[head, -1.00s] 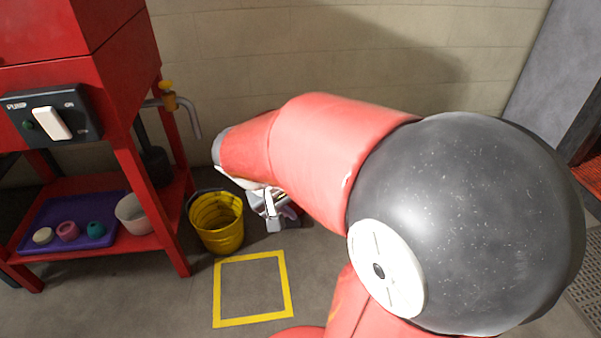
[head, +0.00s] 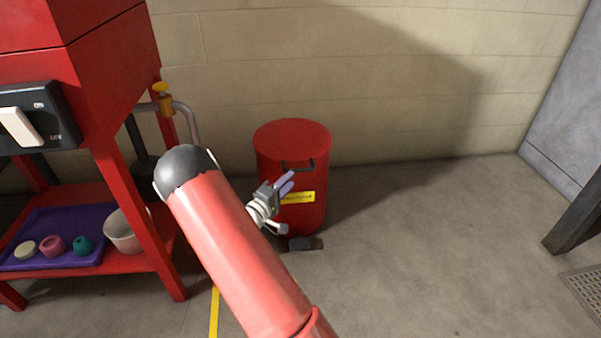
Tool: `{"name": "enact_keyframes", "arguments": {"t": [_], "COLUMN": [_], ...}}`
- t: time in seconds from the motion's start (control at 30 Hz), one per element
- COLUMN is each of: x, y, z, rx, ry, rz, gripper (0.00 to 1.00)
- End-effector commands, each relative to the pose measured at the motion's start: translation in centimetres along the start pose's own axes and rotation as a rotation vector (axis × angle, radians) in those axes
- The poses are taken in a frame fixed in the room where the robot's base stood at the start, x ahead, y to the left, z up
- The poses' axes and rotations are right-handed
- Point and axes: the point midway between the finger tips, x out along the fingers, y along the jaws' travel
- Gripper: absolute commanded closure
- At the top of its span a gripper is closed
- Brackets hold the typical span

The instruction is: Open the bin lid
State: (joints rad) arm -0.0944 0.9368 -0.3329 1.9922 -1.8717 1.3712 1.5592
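The bin (head: 318,208) is a red drum with a yellow label, standing on the floor against the wall in the head view. Its round red lid (head: 292,136) is down and closed. A dark handle (head: 298,165) sits at the lid's front edge, and a dark pedal (head: 305,243) is at the bin's foot. My gripper (head: 287,182) is in front of the bin, just below and left of the handle, and appears apart from it. Its two purple fingers show a narrow gap with nothing between them. My arm hides the floor left of the bin.
A red stand (head: 133,200) is at the left. Its lower shelf holds a purple tray (head: 50,222) with small cups and a white bowl (head: 124,232). A pipe with a yellow tap (head: 164,100) juts from it. The floor right of the bin is clear.

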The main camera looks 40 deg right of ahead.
Motion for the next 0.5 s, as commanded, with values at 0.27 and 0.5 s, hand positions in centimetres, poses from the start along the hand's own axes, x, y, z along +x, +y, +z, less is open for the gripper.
{"name": "enact_keyframes", "arguments": {"t": [0.27,0.5], "x": [4.6,6.6], "y": [0.1,0.1], "z": [0.2,0.1], "rx": [0.000,-0.001], "ry": [-0.005,-0.003], "rz": [0.000,-0.001], "gripper": [0.66,0.66]}}
